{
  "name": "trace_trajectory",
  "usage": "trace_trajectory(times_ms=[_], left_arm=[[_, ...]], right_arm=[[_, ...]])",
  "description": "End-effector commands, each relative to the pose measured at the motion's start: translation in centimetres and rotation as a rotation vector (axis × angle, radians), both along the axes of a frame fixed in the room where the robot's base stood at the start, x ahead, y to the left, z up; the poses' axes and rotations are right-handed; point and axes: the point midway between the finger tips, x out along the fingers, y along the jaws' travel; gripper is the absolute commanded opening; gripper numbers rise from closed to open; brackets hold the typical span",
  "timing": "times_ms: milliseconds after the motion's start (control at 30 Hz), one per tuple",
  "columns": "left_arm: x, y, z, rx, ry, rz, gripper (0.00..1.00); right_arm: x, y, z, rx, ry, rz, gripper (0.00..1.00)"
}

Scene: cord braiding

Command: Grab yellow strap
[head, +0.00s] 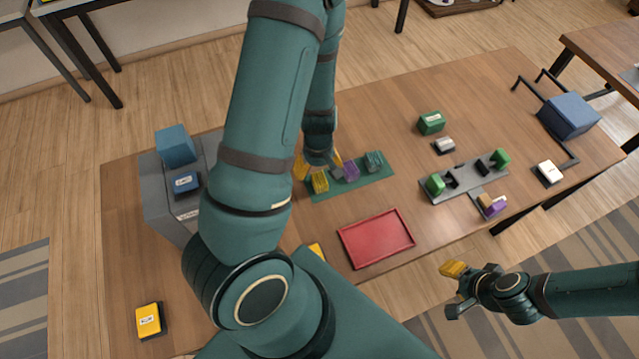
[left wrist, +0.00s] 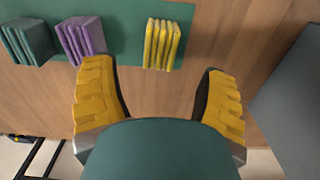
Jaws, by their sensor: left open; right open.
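The yellow strap (head: 320,181), a folded bundle, sits on the left part of the green mat (head: 333,190). In the left wrist view the yellow strap (left wrist: 162,43) stands past my fingertips, between their two lines and apart from both. My left gripper (head: 318,164) is open and empty with yellow finger pads, close to the strap; it also shows in the left wrist view (left wrist: 160,80). My right gripper (head: 453,288) is open and empty off the table's front edge, far from the mat.
A purple strap (head: 351,171) and a teal strap (head: 374,161) sit on the same mat, right of the yellow one. A red tray (head: 376,238) lies in front. A grey block (head: 165,205) stands left. My left arm hides part of the table.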

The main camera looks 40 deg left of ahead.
Motion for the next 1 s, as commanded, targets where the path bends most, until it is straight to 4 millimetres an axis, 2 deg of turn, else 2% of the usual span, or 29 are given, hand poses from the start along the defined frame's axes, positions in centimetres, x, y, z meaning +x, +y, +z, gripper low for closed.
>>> trace_trajectory(times_ms=[167, 433, 567, 767, 800, 867, 1000], left_arm=[[-0.1, -0.1, -1.2, 0.0, 0.001, 0.0, 0.73], [-0.3, -0.6, -4.9, 0.0, 0.002, -0.001, 0.73], [-0.3, -0.6, -5.6, -0.001, 0.001, -0.001, 0.73], [-0.2, -0.6, -5.6, 0.0, 0.0, -0.001, 0.73], [-0.2, -0.6, -5.5, 0.0, 0.0, -0.001, 0.71], [-0.2, -0.6, -5.5, 0.0, 0.0, -0.001, 0.5], [-0.2, -0.6, -5.5, 0.0, 0.0, -0.001, 0.01]], right_arm=[[0.0, 0.0, -0.4, -0.001, -0.001, 0.0, 0.47], [0.0, 0.1, -1.8, -0.003, 0.0, 0.001, 0.47], [0.1, 0.1, -1.9, -0.004, 0.0, 0.0, 0.47], [0.1, 0.1, -1.9, -0.004, 0.0, 0.0, 0.47], [0.1, 0.1, -1.9, -0.004, 0.0, 0.0, 0.47], [0.1, 0.1, -1.9, -0.004, 0.0, 0.0, 0.47], [0.1, 0.1, -1.9, -0.003, 0.0, 0.001, 0.47]])
